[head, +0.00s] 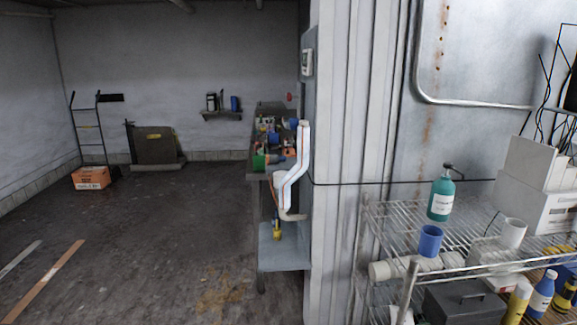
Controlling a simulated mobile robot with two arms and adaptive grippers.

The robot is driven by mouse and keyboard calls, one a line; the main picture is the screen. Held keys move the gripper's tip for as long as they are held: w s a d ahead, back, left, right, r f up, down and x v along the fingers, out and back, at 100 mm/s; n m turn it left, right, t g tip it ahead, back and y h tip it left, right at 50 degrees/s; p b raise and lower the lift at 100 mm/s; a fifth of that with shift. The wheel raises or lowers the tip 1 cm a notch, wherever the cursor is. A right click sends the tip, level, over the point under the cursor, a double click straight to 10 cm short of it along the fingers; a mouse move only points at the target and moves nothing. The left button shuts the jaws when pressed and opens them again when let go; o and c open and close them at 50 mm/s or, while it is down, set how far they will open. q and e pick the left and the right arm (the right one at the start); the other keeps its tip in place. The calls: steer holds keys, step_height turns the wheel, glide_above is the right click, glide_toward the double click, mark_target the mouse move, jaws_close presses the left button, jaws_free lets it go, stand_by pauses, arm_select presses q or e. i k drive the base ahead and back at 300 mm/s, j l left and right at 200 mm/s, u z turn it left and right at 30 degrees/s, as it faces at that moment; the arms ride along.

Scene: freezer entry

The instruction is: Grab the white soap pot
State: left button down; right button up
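No pump pot with a white body is clear in the head view. A teal pump bottle (441,197) with a black pump head and a white label stands upright on the wire shelf (383,222) at the right. A small white cup-like pot (513,232) stands on the same shelf, farther right; I cannot tell whether it is for soap. Neither of my grippers is in view.
A blue cup (430,240) stands in front of the teal bottle. White boxes (533,178) are at the shelf's right. A dark case (463,304) and several bottles sit lower. A cluttered bench (285,258) stands left of the corrugated wall. The floor at left is mostly open.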

mark_target(514, 230)
steer(key=z, duration=1.35)
steer(key=i+l, duration=0.5)
steer(key=l, duration=0.2)
steer(key=z, duration=0.05)
